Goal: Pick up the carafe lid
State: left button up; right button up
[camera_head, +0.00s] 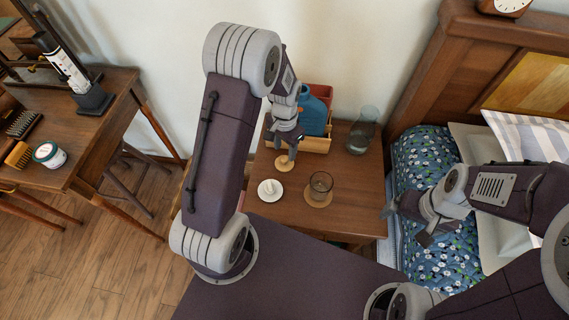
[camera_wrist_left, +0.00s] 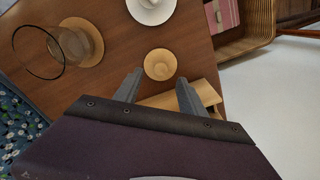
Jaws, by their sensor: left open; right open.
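The carafe lid (camera_head: 284,165), a small round pale wooden disc with a knob, lies on the wooden nightstand (camera_head: 340,219). It also shows in the left wrist view (camera_wrist_left: 160,65), just beyond the fingertips. My left gripper (camera_head: 291,150) is open, above and close to the lid, with nothing between its fingers; it also shows in the wrist view (camera_wrist_left: 157,88). The glass carafe (camera_head: 362,131) stands at the nightstand's back right. My right gripper (camera_head: 406,224) is open and empty by the bed, right of the nightstand.
Behind is a wooden box (camera_head: 317,145) with a blue bottle (camera_head: 313,112). The bed (camera_head: 430,170) borders the right side.

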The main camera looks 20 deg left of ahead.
aim_at(284, 159)
pick_arm(q)
notch_tip(284, 159, down, 5)
jog(key=shift+s+a+r+b, duration=0.1)
jog(key=shift+s+b, duration=0.05)
jog(key=shift+b, duration=0.9)
jog(key=shift+f, duration=0.25)
jog(key=shift+r, duration=0.15)
jog(key=shift+c, duration=0.7)
grip_shut()
